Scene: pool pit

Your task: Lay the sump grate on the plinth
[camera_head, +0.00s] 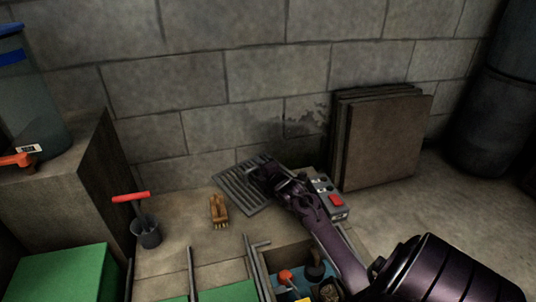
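The sump grate (238,189) is a grey slatted plate. It is at the back of a low tan stone top (185,250), which may be the plinth, near the block wall. My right gripper (268,176) reaches in from the lower right and overlaps the grate's right part. The fingers are dark and small, so I cannot tell whether they grip the grate. I also cannot tell whether the grate rests flat or is slightly raised. My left gripper is not in view.
A wooden brush (219,210) and a dark pot (147,234) with a red-handled tool stand left of the grate. A grey box with a red button (336,201) is to its right. A tool-filled crate (277,260) is in front. Brown boards (385,140) lean on the wall.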

